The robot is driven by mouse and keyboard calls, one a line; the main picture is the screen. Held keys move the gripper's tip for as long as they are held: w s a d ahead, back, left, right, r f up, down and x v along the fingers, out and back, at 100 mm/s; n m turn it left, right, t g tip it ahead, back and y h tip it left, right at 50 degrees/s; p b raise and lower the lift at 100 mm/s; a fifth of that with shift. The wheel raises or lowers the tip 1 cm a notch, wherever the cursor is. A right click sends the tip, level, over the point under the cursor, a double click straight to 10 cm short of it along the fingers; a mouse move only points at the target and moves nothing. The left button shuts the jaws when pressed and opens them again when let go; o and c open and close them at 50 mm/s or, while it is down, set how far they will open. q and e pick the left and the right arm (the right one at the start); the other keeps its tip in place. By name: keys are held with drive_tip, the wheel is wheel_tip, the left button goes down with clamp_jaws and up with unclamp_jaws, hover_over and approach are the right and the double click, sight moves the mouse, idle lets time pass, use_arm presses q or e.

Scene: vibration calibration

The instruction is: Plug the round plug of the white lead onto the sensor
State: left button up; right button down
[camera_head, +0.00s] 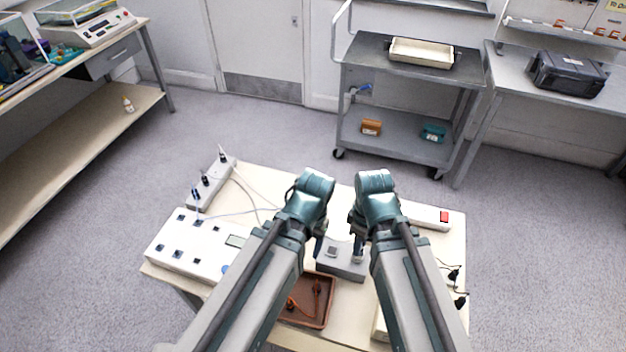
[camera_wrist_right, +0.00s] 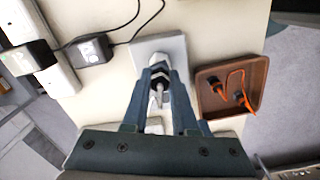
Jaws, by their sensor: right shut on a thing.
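My right gripper (camera_head: 357,256) is low over the right part of a grey block (camera_head: 345,270) on the table. In the right wrist view its jaws (camera_wrist_right: 158,88) are shut on a small metal piece with a dark collar, which looks like the sensor (camera_wrist_right: 157,86). I cannot tell whether it touches the block. My left gripper (camera_head: 319,248) is beside the block's left end; its fingers are mostly hidden by its wrist. Thin white lead (camera_head: 243,212) runs across the table toward the left arm; the round plug cannot be made out.
A brown tray (camera_head: 328,318) with an orange cable stands in front of the block. A white panel with sockets (camera_head: 168,252) is at the left, a grey strip with upright connectors (camera_head: 212,184) behind it. A white bar with a red switch (camera_head: 425,217) and black adapters (camera_head: 453,273) are at the right.

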drive_tip(key=shift+m, duration=0.4)
drive_tip(key=m, duration=0.3)
drive_tip(key=shift+m, duration=0.4)
drive_tip(key=m, duration=0.4)
drive_tip(key=c, duration=0.6)
unclamp_jaws()
drive_tip(key=shift+r, duration=0.1)
